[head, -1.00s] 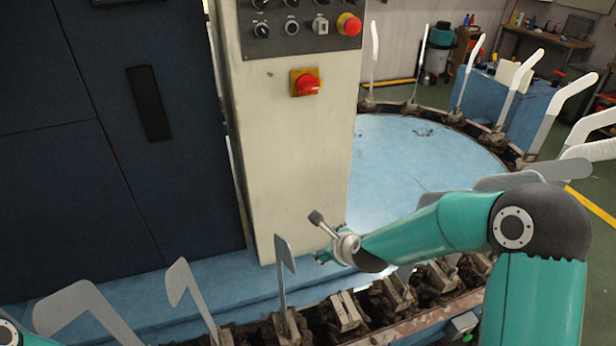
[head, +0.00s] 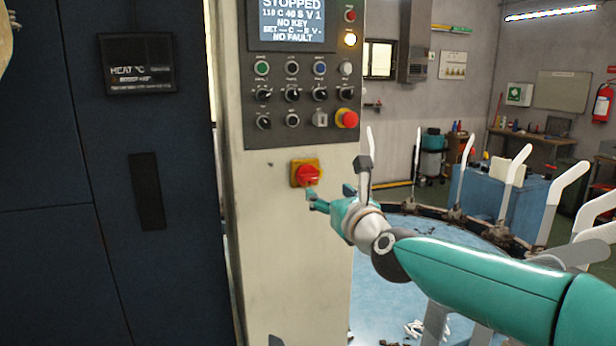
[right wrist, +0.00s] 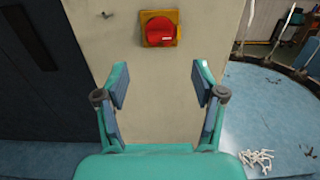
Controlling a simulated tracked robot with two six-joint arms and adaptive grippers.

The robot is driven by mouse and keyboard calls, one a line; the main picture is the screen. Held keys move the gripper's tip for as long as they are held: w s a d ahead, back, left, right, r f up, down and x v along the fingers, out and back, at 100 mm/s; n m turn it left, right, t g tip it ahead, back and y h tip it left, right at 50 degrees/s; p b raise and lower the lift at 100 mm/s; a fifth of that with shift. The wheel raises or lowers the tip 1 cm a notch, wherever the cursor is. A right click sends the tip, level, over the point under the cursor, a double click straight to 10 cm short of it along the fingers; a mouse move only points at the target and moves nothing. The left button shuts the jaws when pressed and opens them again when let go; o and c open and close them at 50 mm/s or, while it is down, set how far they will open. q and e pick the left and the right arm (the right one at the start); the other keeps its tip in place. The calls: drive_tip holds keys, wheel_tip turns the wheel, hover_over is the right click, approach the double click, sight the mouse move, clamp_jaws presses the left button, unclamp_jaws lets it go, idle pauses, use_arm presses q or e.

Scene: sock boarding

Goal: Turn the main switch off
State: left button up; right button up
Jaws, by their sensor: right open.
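The main switch (head: 306,174) is a red rotary knob on a yellow square plate, on the front of the cream control column (head: 290,250). In the right wrist view the switch (right wrist: 160,30) is ahead, beyond the fingertips and above the middle. I cannot tell its on or off position. My right gripper (head: 328,193) is open and empty, just below and right of the switch in the head view. In the right wrist view its two fingers (right wrist: 160,85) stand wide apart with bare column between them. No contact with the switch shows. My left gripper is out of view.
Above the switch is a panel with knobs and a red emergency button (head: 347,119). The display (head: 292,20) reads STOPPED. A dark cabinet (head: 70,250) stands left of the column. A round blue table (head: 385,285) with upright white boards (head: 463,170) is at the right.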

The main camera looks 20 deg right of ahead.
sight(311, 177)
drive_tip(key=w+p, duration=0.3)
drive_tip(key=w, duration=0.7)
drive_tip(key=shift+w+a+p, duration=0.2)
drive_tip(key=shift+p, duration=0.15)
